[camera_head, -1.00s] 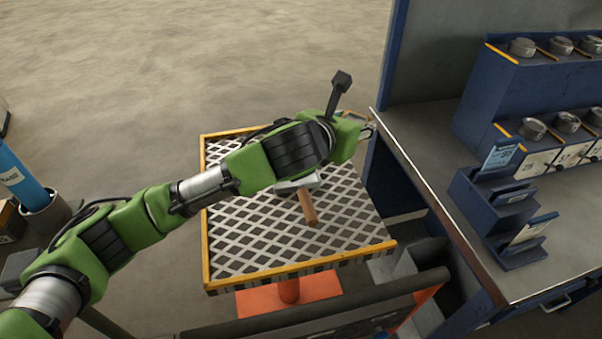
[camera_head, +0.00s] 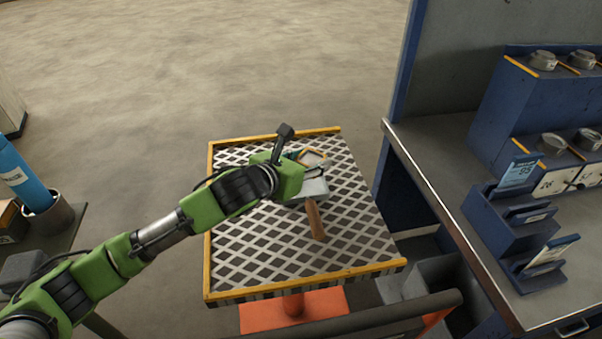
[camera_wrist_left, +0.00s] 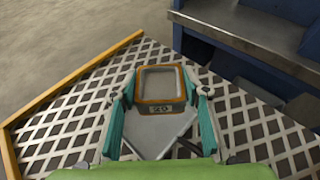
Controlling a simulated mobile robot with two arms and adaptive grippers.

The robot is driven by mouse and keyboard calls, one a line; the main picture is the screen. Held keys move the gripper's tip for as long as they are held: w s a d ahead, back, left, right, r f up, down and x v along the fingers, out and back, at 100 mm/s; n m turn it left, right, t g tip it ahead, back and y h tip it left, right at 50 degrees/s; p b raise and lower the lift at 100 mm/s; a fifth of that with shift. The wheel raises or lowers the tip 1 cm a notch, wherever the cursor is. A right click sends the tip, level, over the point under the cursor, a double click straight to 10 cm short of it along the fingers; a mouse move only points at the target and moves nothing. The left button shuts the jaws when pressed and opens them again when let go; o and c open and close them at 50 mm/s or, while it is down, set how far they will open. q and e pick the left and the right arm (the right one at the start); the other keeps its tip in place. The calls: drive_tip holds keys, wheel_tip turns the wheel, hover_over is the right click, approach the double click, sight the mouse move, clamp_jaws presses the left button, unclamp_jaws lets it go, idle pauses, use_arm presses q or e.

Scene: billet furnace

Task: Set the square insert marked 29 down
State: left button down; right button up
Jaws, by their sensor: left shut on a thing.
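The square insert (camera_wrist_left: 160,106) has an orange-brown rim, a hollow grey middle and a label on its near face that looks like 29 or 20. It also shows in the head view (camera_head: 313,156), beyond my left wrist. My left gripper (camera_wrist_left: 161,98) is shut on it, with a teal finger on either side. In the head view my left gripper (camera_head: 303,167) is over the far half of the grated table (camera_head: 240,257). I cannot tell whether the insert touches the grating. My right gripper is not in view.
A tool with a brown handle (camera_head: 315,220) and a pale flat head lies on the grating, close under the gripper. The table has a raised yellow edge. A blue bench (camera_head: 420,165) with racks and round parts stands at the right. The grating's near left is clear.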

use_arm(q)
drive_tip(key=shift+w+a+f, duration=0.25)
drive_tip(key=shift+a+f, duration=0.4)
drive_tip(key=shift+a, duration=0.05)
drive_tip(key=shift+a+f+p, duration=0.15)
drive_tip(key=shift+f+p, duration=0.05)
drive_tip(key=shift+f, duration=0.75)
drive_tip(key=shift+a+f+p, duration=0.15)
drive_tip(key=shift+f, duration=0.8)
drive_tip(key=shift+f, duration=0.1)
drive_tip(key=c, duration=1.2)
unclamp_jaws()
drive_tip(key=shift+f, duration=0.2)
drive_tip(key=shift+a+r, duration=0.1)
drive_tip(key=shift+r, duration=0.05)
drive_tip(key=v, duration=1.2)
drive_tip(key=shift+b, duration=0.3)
